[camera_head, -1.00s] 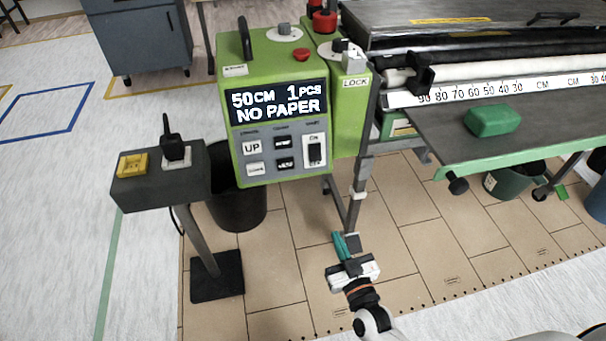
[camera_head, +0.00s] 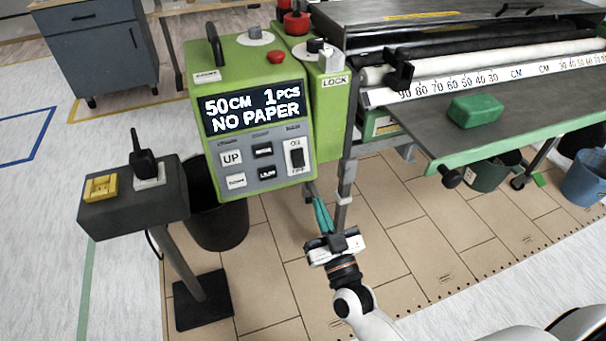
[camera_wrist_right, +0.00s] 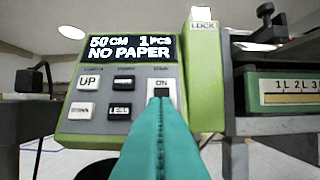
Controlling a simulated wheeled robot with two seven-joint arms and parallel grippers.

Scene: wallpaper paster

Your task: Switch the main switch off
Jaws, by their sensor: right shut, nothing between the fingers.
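The main switch (camera_head: 297,157) is a black rocker in a white frame marked ON, at the lower right of the green machine's control panel (camera_head: 260,150). The display (camera_head: 253,109) is lit and reads 50CM 1PCS NO PAPER. My right gripper (camera_head: 321,214) is shut and empty, its teal fingers pointing up toward the panel from below and in front. In the right wrist view the fingers (camera_wrist_right: 162,140) overlap the lower part of the switch (camera_wrist_right: 162,88); I cannot tell whether they touch it. My left gripper is not in view.
A grey stand with a yellow block (camera_head: 101,187) and a black-handled device (camera_head: 146,165) is left of the machine. A black bin (camera_head: 218,225) stands behind it. The paster table with a green block (camera_head: 475,110) extends right. The floor in front is clear.

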